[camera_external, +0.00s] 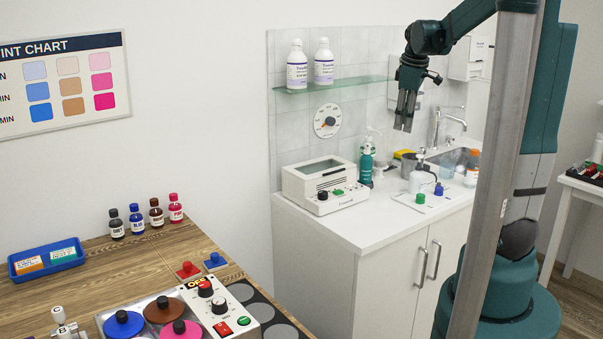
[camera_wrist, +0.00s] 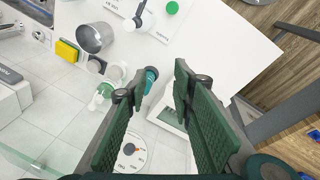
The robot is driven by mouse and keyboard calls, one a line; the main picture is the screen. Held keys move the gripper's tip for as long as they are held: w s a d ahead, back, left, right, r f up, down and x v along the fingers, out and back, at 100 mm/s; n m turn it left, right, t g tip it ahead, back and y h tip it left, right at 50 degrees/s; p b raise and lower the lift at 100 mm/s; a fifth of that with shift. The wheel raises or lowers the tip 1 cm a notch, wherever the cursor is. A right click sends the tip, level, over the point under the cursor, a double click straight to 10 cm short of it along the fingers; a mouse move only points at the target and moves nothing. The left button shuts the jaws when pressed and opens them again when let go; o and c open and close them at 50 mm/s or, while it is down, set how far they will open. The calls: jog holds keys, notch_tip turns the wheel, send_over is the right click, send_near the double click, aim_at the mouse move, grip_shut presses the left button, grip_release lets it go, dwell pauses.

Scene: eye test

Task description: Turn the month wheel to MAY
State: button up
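A glass shelf (camera_external: 335,84) with two white bottles juts out above the dial. The counter's front (camera_external: 385,228) is mostly clear. A wooden table (camera_external: 105,270) holds knobs and bottles.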

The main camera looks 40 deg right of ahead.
jog(key=d+f+n+g+p, duration=0.1)
jog(key=d+f+n+p, duration=0.15)
jog(key=d, duration=0.95)
jog(key=g+y+p, duration=0.1)
jog(key=p, duration=0.2)
send_over(439, 184)
notch_tip(439, 184, down, 3)
jog(key=shift+n, duration=0.35)
jog(key=f, duration=1.3)
jog(key=shift+w+d, duration=0.25)
jog(key=shift+d, duration=0.1)
jog(key=shift+f, duration=0.2)
jog(key=shift+f, duration=0.15)
jog(key=shift+f+b, duration=0.3)
jog(key=shift+f, duration=3.45)
grip_shut()
